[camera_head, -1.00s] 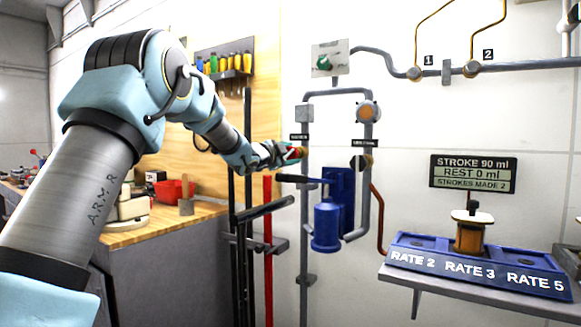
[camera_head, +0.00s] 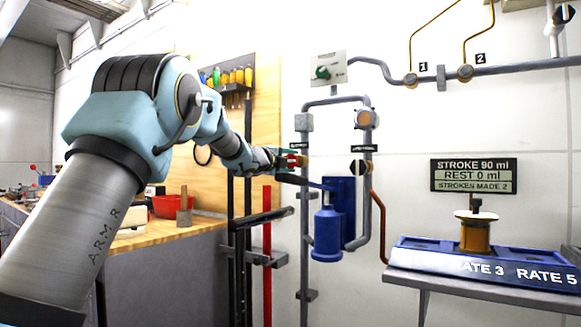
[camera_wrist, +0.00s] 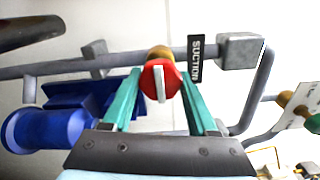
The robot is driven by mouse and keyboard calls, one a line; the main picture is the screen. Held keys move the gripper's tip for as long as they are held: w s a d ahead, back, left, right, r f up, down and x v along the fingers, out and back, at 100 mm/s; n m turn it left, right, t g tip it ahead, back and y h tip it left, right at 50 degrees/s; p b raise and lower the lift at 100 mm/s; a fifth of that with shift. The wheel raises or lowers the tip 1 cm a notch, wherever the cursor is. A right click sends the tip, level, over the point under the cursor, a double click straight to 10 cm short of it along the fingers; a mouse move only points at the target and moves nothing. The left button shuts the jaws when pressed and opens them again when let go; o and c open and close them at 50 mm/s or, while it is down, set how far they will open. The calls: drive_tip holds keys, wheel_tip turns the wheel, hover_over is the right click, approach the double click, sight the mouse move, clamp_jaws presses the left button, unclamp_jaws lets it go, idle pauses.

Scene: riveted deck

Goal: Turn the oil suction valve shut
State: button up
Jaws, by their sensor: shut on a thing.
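The suction valve knob (camera_wrist: 160,78) is red with a white bar, on a brass stem, beside the black "SUCTION" label (camera_wrist: 195,60). My gripper (camera_wrist: 160,84) has its two teal fingers on either side of the knob and is shut on it. The white bar stands upright in the wrist view, across the grey pipe (camera_wrist: 65,68) behind. In the head view my gripper (camera_head: 289,160) meets the left vertical pipe just below its label, and the red knob is mostly hidden by the fingers.
The blue pump (camera_head: 327,232) with its dark lever stands just below and right. A second labelled valve (camera_head: 358,167) sits on the right pipe. A green knob (camera_head: 323,72) is above. A wooden bench (camera_head: 160,238) is at left, a blue rate rack (camera_head: 480,262) at right.

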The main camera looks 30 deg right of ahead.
drive_tip(key=shift+f, duration=0.1)
idle(0.4)
drive_tip(key=o, duration=1.4)
drive_tip(key=b+v, duration=0.1)
drive_tip(key=v, duration=0.9)
drive_tip(key=shift+s+a+b, duration=0.2)
drive_tip(key=shift+a+b, duration=0.15)
drive_tip(key=shift+b, duration=0.05)
